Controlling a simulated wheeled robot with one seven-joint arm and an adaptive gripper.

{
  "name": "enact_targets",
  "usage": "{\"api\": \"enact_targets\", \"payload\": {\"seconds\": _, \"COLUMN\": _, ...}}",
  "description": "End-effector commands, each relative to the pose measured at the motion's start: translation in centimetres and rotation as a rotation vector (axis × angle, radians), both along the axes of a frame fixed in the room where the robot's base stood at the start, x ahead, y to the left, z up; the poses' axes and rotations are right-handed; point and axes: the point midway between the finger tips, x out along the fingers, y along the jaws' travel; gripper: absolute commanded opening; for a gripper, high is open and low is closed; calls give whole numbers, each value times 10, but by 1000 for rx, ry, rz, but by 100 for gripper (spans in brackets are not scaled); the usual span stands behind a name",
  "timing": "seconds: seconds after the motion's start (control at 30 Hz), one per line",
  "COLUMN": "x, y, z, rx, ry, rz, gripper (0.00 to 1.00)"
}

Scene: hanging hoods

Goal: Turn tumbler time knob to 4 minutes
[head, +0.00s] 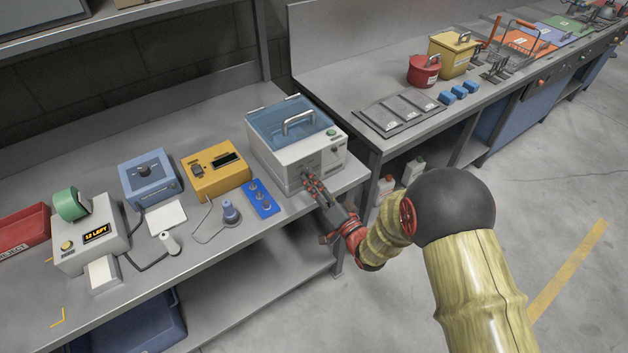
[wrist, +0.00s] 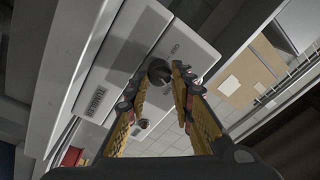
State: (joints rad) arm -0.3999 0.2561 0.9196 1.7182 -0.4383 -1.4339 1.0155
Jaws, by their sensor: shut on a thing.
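The tumbler (head: 268,168) is a white box with a clear bluish lid and a metal handle, at the right end of the near bench. Its front panel (wrist: 128,50) fills the middle of the wrist view, with a label reading TUMBLER. A dark round knob (wrist: 158,72) sits on that panel. My gripper (head: 309,179) is at the tumbler's front face in the head view. In the wrist view its fingers (wrist: 160,77) are on either side of the knob, shut on it. The knob's pointer and scale cannot be read. The knob is hidden in the head view.
A second small round control (wrist: 144,124) shows lower on the panel between my fingers. A blue block with round pieces (head: 262,199) and a yellow device (head: 216,172) stand left of the tumbler. The floor (head: 560,180) at the right is clear.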

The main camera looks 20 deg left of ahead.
Motion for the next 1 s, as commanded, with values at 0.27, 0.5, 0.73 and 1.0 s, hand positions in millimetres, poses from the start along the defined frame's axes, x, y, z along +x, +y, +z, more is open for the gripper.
{"api": "enact_targets", "payload": {"seconds": 0.27, "x": 0, "y": 0, "z": -1, "rx": 91, "ry": 111, "rz": -2, "gripper": 0}}
{"api": "enact_targets", "payload": {"seconds": 0.5, "x": 0, "y": 0, "z": -1, "rx": 127, "ry": 152, "rz": -2, "gripper": 0}}
{"api": "enact_targets", "payload": {"seconds": 0.73, "x": 0, "y": 0, "z": -2, "rx": 132, "ry": 159, "rz": -1, "gripper": 0}}
{"api": "enact_targets", "payload": {"seconds": 1.0, "x": 0, "y": 0, "z": -2, "rx": 132, "ry": 159, "rz": -2, "gripper": 26}}
